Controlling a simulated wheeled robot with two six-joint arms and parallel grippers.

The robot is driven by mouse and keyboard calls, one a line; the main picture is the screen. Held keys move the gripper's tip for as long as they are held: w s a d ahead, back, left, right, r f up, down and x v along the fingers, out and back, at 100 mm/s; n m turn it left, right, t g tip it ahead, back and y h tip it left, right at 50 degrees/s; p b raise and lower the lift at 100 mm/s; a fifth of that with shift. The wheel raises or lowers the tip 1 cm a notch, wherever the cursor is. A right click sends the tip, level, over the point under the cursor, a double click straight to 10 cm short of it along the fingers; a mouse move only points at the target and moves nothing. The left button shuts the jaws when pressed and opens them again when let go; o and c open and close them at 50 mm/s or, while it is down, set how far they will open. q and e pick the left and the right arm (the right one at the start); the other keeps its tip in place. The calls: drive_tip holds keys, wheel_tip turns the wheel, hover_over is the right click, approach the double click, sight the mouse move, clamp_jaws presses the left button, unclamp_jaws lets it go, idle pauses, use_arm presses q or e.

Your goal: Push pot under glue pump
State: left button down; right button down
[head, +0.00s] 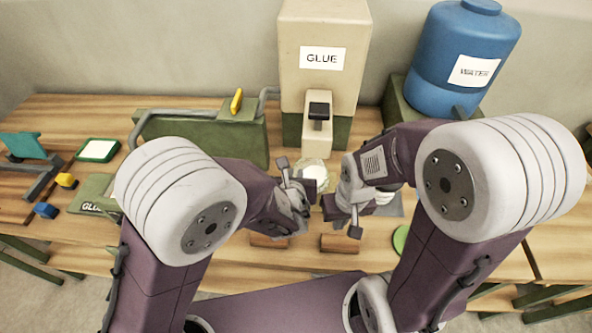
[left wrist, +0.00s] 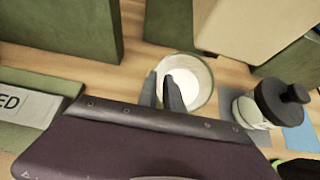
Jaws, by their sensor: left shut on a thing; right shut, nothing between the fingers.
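The pot (head: 314,171) is a clear glass jar with white contents, standing on the table just in front of the glue pump (head: 319,112). The pump's black-topped spout sticks out from the beige GLUE dispenser (head: 323,30). My left gripper (head: 293,187) is at the pot's near left side. In the left wrist view its fingers (left wrist: 162,90) are close together over the near left rim of the pot (left wrist: 202,75), shut on it. My right gripper (head: 345,205) is shut and empty, just right of the pot and nearer me.
A blue WATER tank (head: 465,55) stands at the back right. A green block with a grey pipe (head: 215,137) stands left of the dispenser. A white bottle with a black cap (left wrist: 262,107) is right of the pot. Two brown blocks (head: 268,241) (head: 340,243) lie in front.

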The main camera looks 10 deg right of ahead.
drive_tip(key=shift+s, duration=0.2)
use_arm(q)
drive_tip(key=shift+w+d+f, duration=0.25)
drive_tip(key=shift+d, duration=0.15)
use_arm(e)
drive_tip(key=shift+w+d+f, duration=0.15)
drive_tip(key=shift+w+d, duration=0.2)
drive_tip(key=shift+w, duration=0.15)
use_arm(q)
drive_tip(key=shift+w+r+p, duration=0.15)
drive_tip(key=shift+r+p, duration=0.45)
drive_tip(key=shift+r, duration=0.2)
use_arm(e)
drive_tip(key=shift+r, duration=0.5)
use_arm(q)
drive_tip(key=shift+s+a, duration=0.15)
drive_tip(key=shift+s, duration=0.1)
use_arm(e)
drive_tip(key=shift+s+a, duration=0.1)
drive_tip(key=shift+a, duration=0.05)
drive_tip(key=shift+r+p, duration=0.5)
drive_tip(key=shift+r, duration=0.1)
use_arm(q)
drive_tip(key=v, duration=0.8)
drive_tip(key=shift+s+r, duration=0.25)
drive_tip(key=shift+r, duration=0.05)
use_arm(e)
drive_tip(key=shift+f, duration=0.1)
